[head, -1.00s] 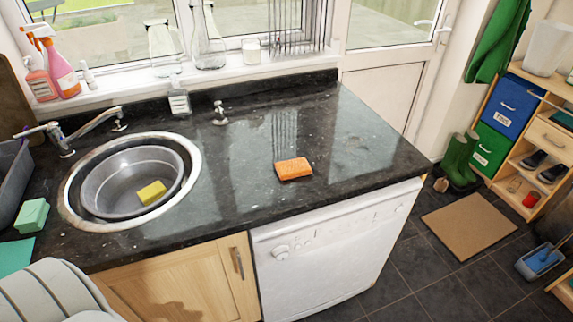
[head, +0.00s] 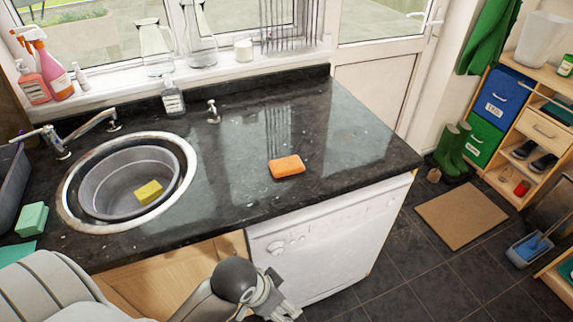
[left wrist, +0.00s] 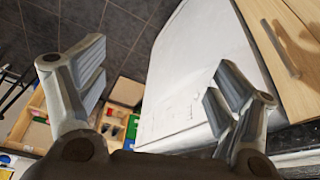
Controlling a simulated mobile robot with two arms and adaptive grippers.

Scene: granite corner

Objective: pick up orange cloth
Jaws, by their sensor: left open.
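The orange cloth (head: 286,167) is a small folded block lying on the dark granite counter, right of the sink and near the front edge above the white appliance. My left gripper (head: 283,307) is low in front of the counter, in front of the white appliance and apart from the cloth. In the left wrist view the left gripper (left wrist: 155,85) is open, with its fingers wide apart and nothing between them. The cloth is not in the left wrist view. My right gripper is in neither view.
The counter (head: 350,140) is clear around the cloth. A round sink (head: 72,215) holds a basin and a yellow sponge (head: 149,192). The white appliance (head: 340,235) is below the counter edge.

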